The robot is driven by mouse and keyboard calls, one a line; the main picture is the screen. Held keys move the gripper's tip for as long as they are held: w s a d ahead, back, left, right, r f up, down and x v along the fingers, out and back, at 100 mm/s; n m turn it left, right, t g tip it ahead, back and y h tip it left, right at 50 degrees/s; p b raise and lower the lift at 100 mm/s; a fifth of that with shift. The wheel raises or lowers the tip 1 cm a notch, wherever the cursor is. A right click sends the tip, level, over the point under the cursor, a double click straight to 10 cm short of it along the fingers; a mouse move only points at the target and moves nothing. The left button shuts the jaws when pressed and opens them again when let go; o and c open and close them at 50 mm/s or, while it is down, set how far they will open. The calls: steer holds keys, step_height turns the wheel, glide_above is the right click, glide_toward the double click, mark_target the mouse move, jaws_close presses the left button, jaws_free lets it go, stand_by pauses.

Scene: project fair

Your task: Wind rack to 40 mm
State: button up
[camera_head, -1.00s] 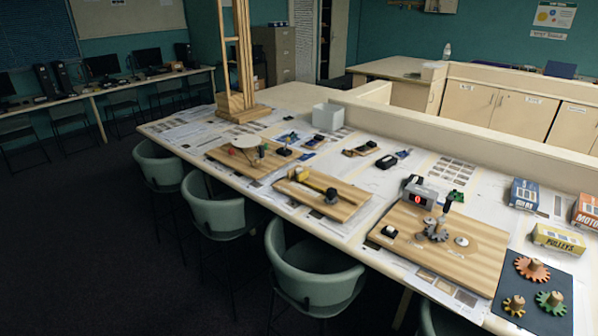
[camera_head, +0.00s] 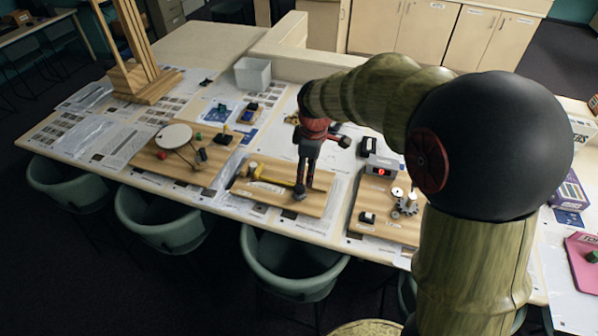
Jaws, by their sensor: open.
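In the head view, a wooden board (camera_head: 253,189) in the middle of the table carries a yellow part (camera_head: 272,181) and a dark round knob (camera_head: 299,194) toward its right end. Which part is the rack, and any millimetre scale, is too small to tell. My gripper (camera_head: 304,184) points down over the right part of this board, its dark fingers apart and open. The fingertips are just above or beside the knob; whether they touch it I cannot tell. The fingers hide part of the board.
A board with a round white disc (camera_head: 174,136) is to the left. A wooden tower (camera_head: 144,84) and a grey bin (camera_head: 252,74) stand behind. Green chairs (camera_head: 290,262) line the front edge.

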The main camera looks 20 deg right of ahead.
steer(key=w+f+n+g+p, duration=0.1)
steer(key=w+f+n+p, duration=0.3)
steer(key=w+p, duration=0.2)
steer(key=n+g+p, duration=0.1)
steer(key=n+p, duration=0.2)
steer(key=p, duration=0.1)
glide_above(300, 187)
step_height(300, 187, down, 5)
steer(key=shift+f, duration=0.9)
steer(key=shift+w+f+p, duration=0.1)
steer(key=shift+f+p, duration=0.5)
steer(key=shift+f, duration=3)
steer(key=shift+c, duration=0.2)
steer(key=c, duration=1.1)
